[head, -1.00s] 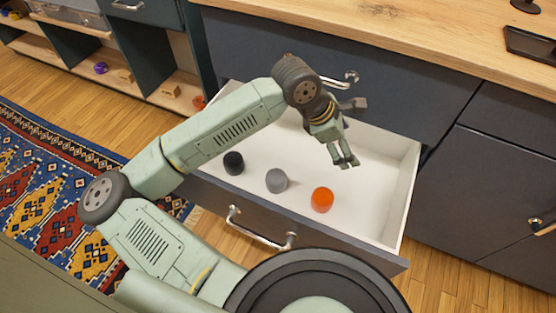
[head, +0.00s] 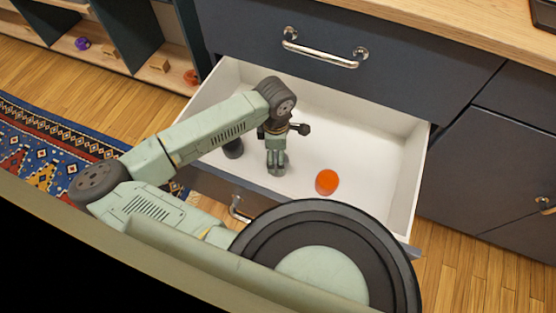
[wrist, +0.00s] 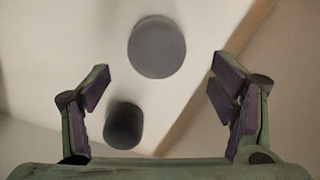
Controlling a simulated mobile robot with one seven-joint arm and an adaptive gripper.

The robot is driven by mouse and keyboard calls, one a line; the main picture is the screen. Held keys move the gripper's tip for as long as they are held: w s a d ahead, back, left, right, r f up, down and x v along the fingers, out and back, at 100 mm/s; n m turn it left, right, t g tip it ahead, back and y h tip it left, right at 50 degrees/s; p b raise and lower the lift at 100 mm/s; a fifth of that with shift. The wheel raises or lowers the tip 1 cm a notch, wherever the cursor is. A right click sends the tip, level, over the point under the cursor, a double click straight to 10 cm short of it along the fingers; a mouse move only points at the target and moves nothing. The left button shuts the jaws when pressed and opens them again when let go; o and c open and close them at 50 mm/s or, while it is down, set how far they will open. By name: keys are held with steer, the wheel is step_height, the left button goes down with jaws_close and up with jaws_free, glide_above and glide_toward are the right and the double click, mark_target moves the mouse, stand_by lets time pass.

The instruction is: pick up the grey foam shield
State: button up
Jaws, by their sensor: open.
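The grey foam shield (wrist: 156,47) shows in the wrist view as a round grey piece at the top centre, lying on the white drawer floor. My gripper (wrist: 160,78) is open and empty, with its fingers to either side and the shield beyond the tips, between their lines. In the head view my gripper (head: 277,168) points down into the drawer over the shield's place and mostly hides it. I cannot tell how high it is above the shield.
A black foam shield (head: 233,148) lies to the left in the drawer (head: 370,115), and an orange one (head: 327,181) to the right. The black one also shows low in the wrist view (wrist: 124,124). The drawer's right and back floor is clear.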

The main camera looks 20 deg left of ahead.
steer(key=f, duration=0.2)
steer(key=f+p, duration=0.1)
steer(key=f, duration=0.2)
steer(key=shift+w+a, duration=0.1)
steer(key=shift+a, duration=0.1)
steer(key=shift+c, duration=0.3)
steer(key=c, duration=0.8)
